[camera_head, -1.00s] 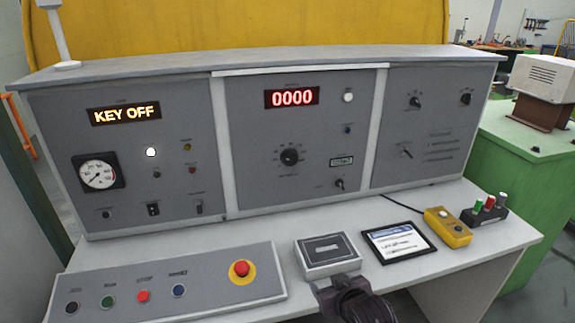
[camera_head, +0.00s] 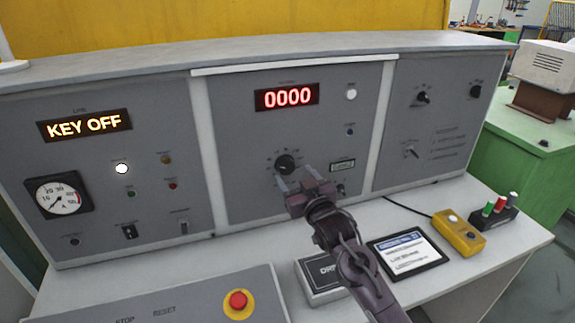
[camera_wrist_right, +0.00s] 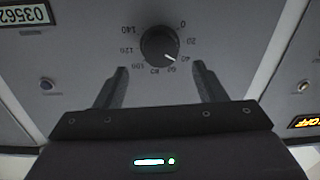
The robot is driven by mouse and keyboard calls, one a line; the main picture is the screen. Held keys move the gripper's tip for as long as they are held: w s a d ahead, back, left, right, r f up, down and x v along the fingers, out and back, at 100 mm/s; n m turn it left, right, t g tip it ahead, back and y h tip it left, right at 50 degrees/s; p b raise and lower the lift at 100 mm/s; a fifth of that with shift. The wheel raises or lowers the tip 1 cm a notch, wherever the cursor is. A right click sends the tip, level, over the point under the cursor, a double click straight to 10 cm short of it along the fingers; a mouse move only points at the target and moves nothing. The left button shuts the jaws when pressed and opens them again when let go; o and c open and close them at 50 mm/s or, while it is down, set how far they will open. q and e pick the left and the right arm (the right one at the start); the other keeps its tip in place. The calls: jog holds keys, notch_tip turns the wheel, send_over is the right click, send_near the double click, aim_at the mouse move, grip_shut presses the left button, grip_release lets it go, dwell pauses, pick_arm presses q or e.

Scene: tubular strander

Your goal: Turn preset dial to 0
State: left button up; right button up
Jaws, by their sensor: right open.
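The preset dial (camera_head: 285,164) is a round black knob on the middle grey panel, under a red display (camera_head: 287,97) reading 0000. In the right wrist view the dial (camera_wrist_right: 159,46) has a printed scale from 0 to 140. Its white mark points near 40. My right gripper (camera_head: 297,177) is open just in front of and below the dial. In the wrist view its two fingers (camera_wrist_right: 160,68) are spread either side of the dial's lower edge, apparently apart from it. Nothing is between them. My left gripper is not in view.
A key switch (camera_head: 341,190) and a small counter (camera_head: 342,165) sit right of the dial. A box (camera_head: 318,283), a tablet (camera_head: 407,252) and a yellow control box (camera_head: 459,233) lie on the desk. A red emergency button (camera_head: 238,300) is at the front.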

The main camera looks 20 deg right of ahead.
aim_at(288, 168)
jog(key=w, duration=0.4)
jog(key=shift+w+a+f+p, duration=0.1)
jog(key=shift+a+p, duration=0.15)
jog(key=shift+p, duration=0.1)
jog(key=shift+w, duration=0.3)
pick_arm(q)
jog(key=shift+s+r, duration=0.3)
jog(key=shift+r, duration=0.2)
pick_arm(e)
jog(key=shift+w, duration=0.1)
jog(key=c, duration=1)
